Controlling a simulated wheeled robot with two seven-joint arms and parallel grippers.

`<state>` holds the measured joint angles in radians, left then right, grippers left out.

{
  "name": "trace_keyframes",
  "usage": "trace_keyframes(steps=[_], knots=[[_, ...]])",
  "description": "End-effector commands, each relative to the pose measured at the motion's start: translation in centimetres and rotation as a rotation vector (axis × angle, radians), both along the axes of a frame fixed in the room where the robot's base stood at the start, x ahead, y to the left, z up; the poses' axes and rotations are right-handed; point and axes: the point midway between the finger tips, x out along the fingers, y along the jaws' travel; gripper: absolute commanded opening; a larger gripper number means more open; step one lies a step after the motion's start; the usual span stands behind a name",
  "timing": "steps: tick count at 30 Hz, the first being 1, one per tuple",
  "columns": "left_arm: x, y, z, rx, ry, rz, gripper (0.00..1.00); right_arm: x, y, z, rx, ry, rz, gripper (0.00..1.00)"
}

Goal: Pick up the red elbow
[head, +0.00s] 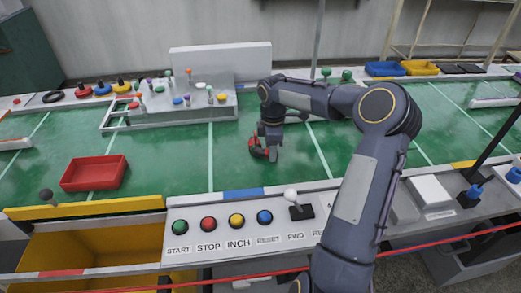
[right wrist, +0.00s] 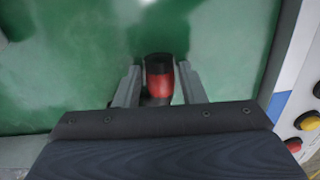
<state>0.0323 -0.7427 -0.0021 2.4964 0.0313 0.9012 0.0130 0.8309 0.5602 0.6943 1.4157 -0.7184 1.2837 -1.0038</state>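The red elbow (head: 255,147) is on the green work surface near the middle of the head view. It is red with a dark end. In the right wrist view the red elbow (right wrist: 159,76) sits between the two grey fingers of my right gripper (right wrist: 160,85). A narrow gap appears on each side, so the fingers look open around it rather than pressed on it. In the head view my right gripper (head: 268,146) reaches down to the surface at the elbow and partly covers it. My left gripper is not in view.
A red tray (head: 95,186) lies to the left. A grey fixture board (head: 190,106) with coloured knobs stands behind. A control panel with START, STOP, INCH and RESET buttons (head: 208,224) runs along the front edge. Blue (head: 385,69) and yellow (head: 419,68) bins stand at the back right.

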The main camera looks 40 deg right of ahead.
Motion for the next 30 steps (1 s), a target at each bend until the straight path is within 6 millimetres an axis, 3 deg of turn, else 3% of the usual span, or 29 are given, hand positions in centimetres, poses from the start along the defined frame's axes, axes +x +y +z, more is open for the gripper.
trace_keyframes(steps=[1,8,19,27,30], knots=[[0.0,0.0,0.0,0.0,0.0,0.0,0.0,0.0,0.0,0.0,0.0,0.0,0.0,0.3],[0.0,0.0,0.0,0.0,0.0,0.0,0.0,0.0,0.0,0.0,0.0,0.0,0.0,0.03],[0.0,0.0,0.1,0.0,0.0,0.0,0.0,0.0,0.0,0.7,-0.001,-0.001,0.0,0.02],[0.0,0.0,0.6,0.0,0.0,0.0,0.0,0.1,0.0,3.5,-0.002,-0.003,0.0,0.02],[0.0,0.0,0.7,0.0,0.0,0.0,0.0,-0.9,0.6,4.6,-0.003,-0.001,0.0,0.02]])
